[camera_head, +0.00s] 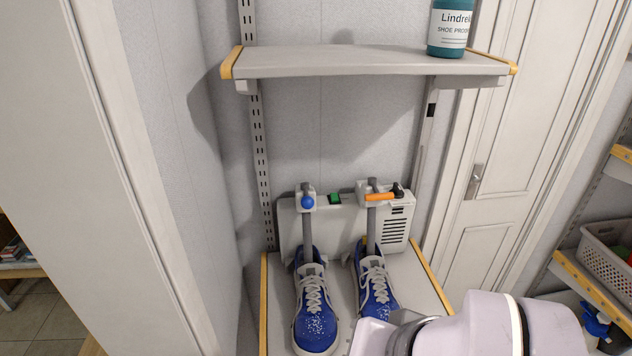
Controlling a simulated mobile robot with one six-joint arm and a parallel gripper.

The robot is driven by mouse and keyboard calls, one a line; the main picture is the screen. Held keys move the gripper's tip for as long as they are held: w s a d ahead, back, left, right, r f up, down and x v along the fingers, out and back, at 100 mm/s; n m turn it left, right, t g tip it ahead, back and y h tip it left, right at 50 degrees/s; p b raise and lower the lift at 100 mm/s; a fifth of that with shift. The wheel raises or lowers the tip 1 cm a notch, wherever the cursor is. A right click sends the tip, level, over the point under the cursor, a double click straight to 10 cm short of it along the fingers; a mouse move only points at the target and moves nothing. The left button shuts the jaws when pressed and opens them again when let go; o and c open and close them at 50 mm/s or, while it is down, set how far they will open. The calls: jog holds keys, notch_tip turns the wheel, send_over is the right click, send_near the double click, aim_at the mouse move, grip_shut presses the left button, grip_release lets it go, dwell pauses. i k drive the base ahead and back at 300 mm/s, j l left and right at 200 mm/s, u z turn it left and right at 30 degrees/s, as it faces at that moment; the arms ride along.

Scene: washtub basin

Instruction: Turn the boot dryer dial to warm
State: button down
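The boot dryer (291,226) is a pale grey box with side vents, standing at the back of the lower shelf against the wall. Two upright grey tubes stand in front of it, each with a blue shoe at its foot. A round blue knob (307,202) is on the left tube's head. A green switch (335,198) sits on the top edge. An orange lever (380,197) with a black end (398,191) lies at the upper right. I cannot tell which control is the dial, and no setting marks are readable. My arm enters at the bottom right; my gripper's fingers do not show.
The left shoe (315,322) and right shoe (373,285) stand in front of the dryer. An upper shelf (340,62) with a teal bottle (450,28) overhangs it. A white door (500,150) and a basket (608,255) are at right. Space between dryer and upper shelf is clear.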

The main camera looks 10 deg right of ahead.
aim_at(398, 194)
jog(key=j+z, duration=0.1)
jog(key=z, duration=0.3)
jog(key=j+z, duration=0.15)
jog(key=z, duration=0.25)
jog(key=j+z, duration=0.1)
jog(key=z, duration=0.3)
jog(key=i+j, duration=0.1)
jog(key=i, duration=0.3)
jog(key=u, duration=0.05)
